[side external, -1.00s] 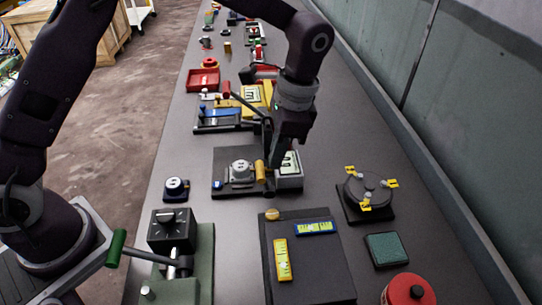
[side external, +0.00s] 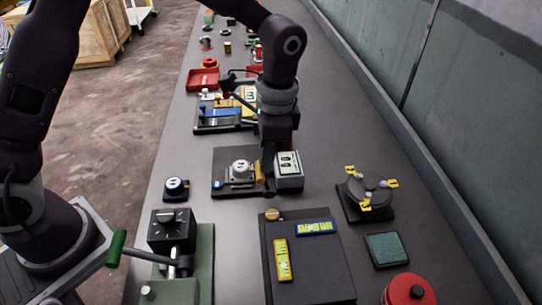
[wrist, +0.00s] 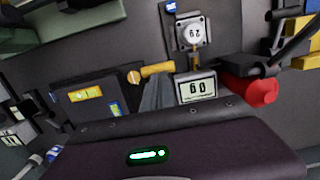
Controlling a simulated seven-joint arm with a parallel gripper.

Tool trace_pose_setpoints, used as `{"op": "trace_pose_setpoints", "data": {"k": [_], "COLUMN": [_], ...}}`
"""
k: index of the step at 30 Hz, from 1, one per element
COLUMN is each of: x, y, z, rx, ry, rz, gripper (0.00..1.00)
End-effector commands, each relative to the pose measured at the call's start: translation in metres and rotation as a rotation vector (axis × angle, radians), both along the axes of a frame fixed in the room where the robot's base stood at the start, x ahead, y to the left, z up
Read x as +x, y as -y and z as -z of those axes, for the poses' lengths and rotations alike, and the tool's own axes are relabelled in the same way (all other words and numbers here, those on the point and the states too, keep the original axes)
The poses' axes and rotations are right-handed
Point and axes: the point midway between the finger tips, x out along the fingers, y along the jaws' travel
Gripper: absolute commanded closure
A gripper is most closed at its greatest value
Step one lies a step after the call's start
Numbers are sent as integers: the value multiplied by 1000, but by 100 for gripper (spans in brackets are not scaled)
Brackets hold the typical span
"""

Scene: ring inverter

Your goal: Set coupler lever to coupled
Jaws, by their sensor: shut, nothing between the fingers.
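A black-based unit stands mid-bench in the side external view, with a grey dial (side external: 241,168), a white display (side external: 289,165) and an orange-yellow lever handle (side external: 259,173) between them. I take this handle for the coupler lever; no label for its positions is readable. In the wrist view the handle (wrist: 158,69) lies beside the dial (wrist: 192,33) and the display (wrist: 195,89). My gripper (side external: 267,165) is shut and empty, pointing down close beside the handle. Its grey fingers (wrist: 158,95) show just below the handle in the wrist view; contact cannot be told.
A black panel (side external: 300,265) with yellow and blue level vials lies in front. A black turntable (side external: 369,190) with yellow clamps stands to the right. A green-handled unit (side external: 178,255) is at front left. A blue-and-yellow unit (side external: 215,118) and a red tray (side external: 203,79) stand behind.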

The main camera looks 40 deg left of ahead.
Motion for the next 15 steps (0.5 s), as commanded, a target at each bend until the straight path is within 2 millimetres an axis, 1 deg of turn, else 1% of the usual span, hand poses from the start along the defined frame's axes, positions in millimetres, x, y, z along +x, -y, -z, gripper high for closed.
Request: {"op": "trace_pose_setpoints", "data": {"k": [8,13,15], "x": [-7,-17,-20], "y": [-7,-17,-20], "z": [1,3,5], "rx": [-59,-140,-136], "ry": [58,137,136], "rz": [-3,-4,-2], "gripper": [100,100,100]}}
